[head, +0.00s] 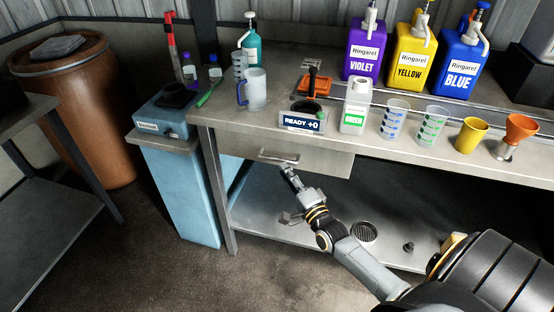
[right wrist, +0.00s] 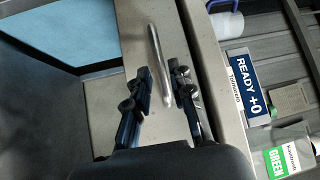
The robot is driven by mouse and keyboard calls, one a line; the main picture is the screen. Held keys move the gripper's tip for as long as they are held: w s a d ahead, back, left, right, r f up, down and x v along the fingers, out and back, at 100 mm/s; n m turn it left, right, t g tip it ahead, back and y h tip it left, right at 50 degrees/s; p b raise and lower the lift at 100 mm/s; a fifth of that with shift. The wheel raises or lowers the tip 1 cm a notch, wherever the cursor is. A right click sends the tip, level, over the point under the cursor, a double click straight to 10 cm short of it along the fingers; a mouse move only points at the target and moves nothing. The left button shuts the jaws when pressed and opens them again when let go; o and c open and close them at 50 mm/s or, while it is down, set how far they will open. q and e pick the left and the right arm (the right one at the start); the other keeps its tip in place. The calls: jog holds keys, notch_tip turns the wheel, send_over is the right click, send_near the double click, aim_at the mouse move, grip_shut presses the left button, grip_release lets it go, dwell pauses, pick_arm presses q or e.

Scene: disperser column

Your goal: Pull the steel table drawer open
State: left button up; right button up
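The steel table drawer (head: 328,164) is under the left part of the worktop, its front about flush with the table edge. Its bar handle (head: 277,157) runs along the front; in the right wrist view the bright handle (right wrist: 156,50) stands out from the drawer front (right wrist: 133,30). My right gripper (head: 287,171) is just below and in front of the handle. In the right wrist view its fingers (right wrist: 160,78) are apart, with the handle's lower end between them in the picture. I cannot tell whether either finger touches it. My left gripper is not in view.
The steel table (head: 372,142) carries a READY sign (head: 302,122), a green-labelled bottle (head: 355,106), measuring cups and several coloured jugs. A blue cabinet (head: 182,190) stands left of the table. A lower shelf (head: 270,219) lies beneath. The floor in front is clear.

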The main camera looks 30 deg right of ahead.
aim_at(277, 158)
jog(key=w, duration=0.6)
jog(key=shift+d+r, duration=0.3)
jog(key=shift+c, duration=0.4)
grip_shut()
